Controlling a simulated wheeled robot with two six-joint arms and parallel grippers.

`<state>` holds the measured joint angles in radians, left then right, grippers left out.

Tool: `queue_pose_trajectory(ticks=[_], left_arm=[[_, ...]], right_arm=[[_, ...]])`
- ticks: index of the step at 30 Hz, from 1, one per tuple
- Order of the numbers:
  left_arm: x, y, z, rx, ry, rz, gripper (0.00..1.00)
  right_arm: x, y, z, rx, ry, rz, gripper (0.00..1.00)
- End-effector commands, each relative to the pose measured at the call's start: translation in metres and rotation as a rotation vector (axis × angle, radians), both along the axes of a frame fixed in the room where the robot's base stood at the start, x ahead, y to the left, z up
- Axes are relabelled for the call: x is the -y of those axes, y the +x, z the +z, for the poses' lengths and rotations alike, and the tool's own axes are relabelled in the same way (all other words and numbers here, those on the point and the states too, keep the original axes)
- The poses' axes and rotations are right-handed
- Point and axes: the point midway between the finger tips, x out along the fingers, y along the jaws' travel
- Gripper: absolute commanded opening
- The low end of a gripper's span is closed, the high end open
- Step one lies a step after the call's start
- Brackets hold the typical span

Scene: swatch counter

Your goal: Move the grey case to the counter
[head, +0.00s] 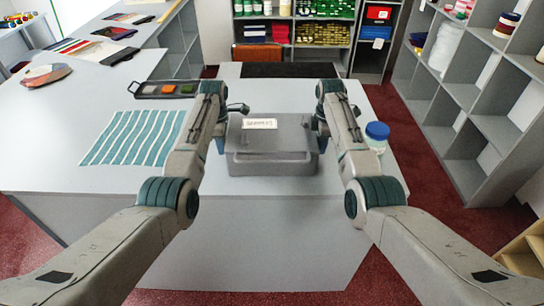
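The grey case (272,160) is a closed box with a pale label (260,124) on its lid. It is level, over the front part of the grey counter (75,160); I cannot tell whether it rests on the top or is held just above it. My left gripper (228,128) is at the case's left side and my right gripper (319,128) at its right side. Both are close against it. Their fingers are mostly hidden by my own wrists, so their opening and grip do not show.
A jar with a blue lid (377,131) stands just right of my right wrist. A striped teal cloth (133,138) lies to the left, and a dark tray with coloured blocks (166,89) lies behind. Grey shelving (484,88) stands at the right. Bare counter shows at the front left.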

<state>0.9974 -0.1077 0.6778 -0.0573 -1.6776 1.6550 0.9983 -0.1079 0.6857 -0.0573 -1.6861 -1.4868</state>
Motion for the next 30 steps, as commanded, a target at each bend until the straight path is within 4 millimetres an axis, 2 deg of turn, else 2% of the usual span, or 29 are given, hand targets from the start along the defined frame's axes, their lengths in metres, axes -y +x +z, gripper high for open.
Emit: queue_pose_trajectory(ticks=[17, 20, 30], left_arm=[[-0.001, 0.001, 0.005, 0.002, 0.001, 0.001, 0.36], [-0.001, 0.001, 0.017, 0.003, 0.001, 0.001, 0.36], [-0.001, 0.002, 0.088, 0.003, 0.001, 0.001, 0.36]], right_arm=[[0.001, 0.000, 0.000, 0.000, -0.001, -0.001, 0.36], [0.001, 0.000, 0.001, 0.000, -0.001, -0.001, 0.36], [0.001, 0.000, 0.000, 0.000, -0.002, -0.001, 0.36]])
